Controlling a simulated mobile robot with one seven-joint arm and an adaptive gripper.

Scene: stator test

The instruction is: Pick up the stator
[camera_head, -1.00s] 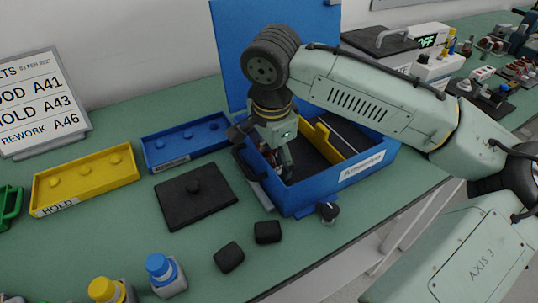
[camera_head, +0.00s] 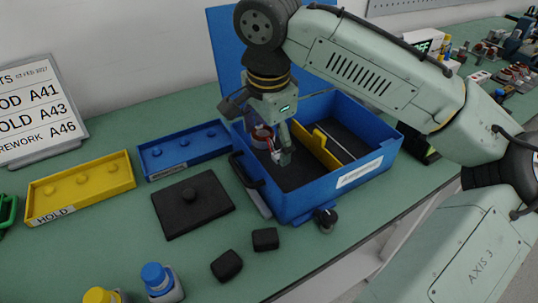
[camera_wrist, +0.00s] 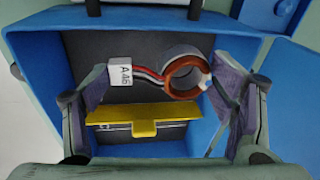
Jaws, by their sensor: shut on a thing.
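The stator (camera_wrist: 186,76) is a grey ring with copper-coloured windings, red and white leads and a white tag (camera_wrist: 121,73) reading A46. In the wrist view it lies between my fingers, the ring by the right finger and the tag by the left. My gripper (camera_wrist: 160,84) is shut on it. In the head view the stator (camera_head: 262,136) shows between the fingers of my gripper (camera_head: 266,143), over the left part of the open blue case (camera_head: 310,205). The finger contacts are partly hidden.
The case has a yellow divider (camera_head: 318,148) and a raised lid (camera_head: 222,60). To its left are a black pad with a knob (camera_head: 194,208), a blue tray (camera_head: 160,174) and a yellow HOLD tray (camera_head: 90,203). Black blocks (camera_head: 265,239) and bottles (camera_head: 160,282) stand in front.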

